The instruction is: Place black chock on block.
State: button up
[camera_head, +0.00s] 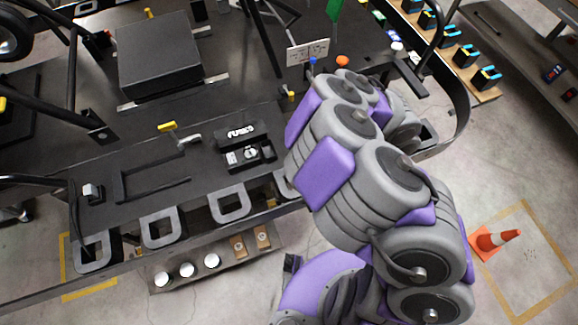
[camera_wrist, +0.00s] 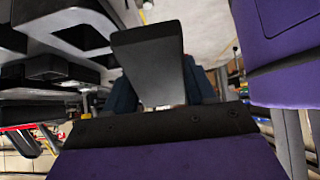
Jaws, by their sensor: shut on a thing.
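A black tapered piece, which looks like the black chock (camera_wrist: 148,62), fills the upper middle of the wrist view. My gripper (camera_wrist: 165,112) shows there as a dark edge with a purple body below, shut on the chock. In the head view my purple and grey arm reaches up at the right, and I cannot make out the gripper or the chock there. A large flat-topped black box (camera_head: 160,55), seemingly the block, lies on the dark deck at the upper left. It is well apart from my arm.
The dark deck carries a black case (camera_head: 246,148), a yellow-handled tool (camera_head: 178,132) and thin black frame bars. A small white sign (camera_head: 308,52) stands near my arm. The deck between box and case is mostly clear.

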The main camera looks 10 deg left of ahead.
jog(key=w+a, duration=0.2)
jog(key=a, duration=0.1)
jog(key=w+a+b, duration=0.1)
jog(key=w+a, duration=0.2)
jog(key=w+a+f+b, duration=0.1)
jog(key=w+a, duration=0.1)
jog(key=a, duration=0.1)
jog(key=shift+w+a+f, duration=0.1)
jog(key=shift+w+a, duration=0.05)
jog(key=shift+a, duration=0.25)
jog(key=shift+w+a, duration=0.1)
jog(key=shift+a, duration=0.25)
jog(key=shift+w+a+f+b, duration=0.1)
jog(key=shift+a+f+b, duration=0.15)
jog(key=shift+a+b, duration=0.1)
jog(key=f, duration=0.1)
jog(key=f+b, duration=0.1)
jog(key=shift+d+f, duration=0.55)
jog(key=shift+f, duration=0.05)
jog(key=shift+d+r, duration=0.1)
jog(key=shift+d, duration=0.05)
jog(key=o, duration=1.2)
jog(key=shift+a, duration=0.45)
jog(key=shift+d, duration=0.2)
jog(key=shift+d, duration=0.1)
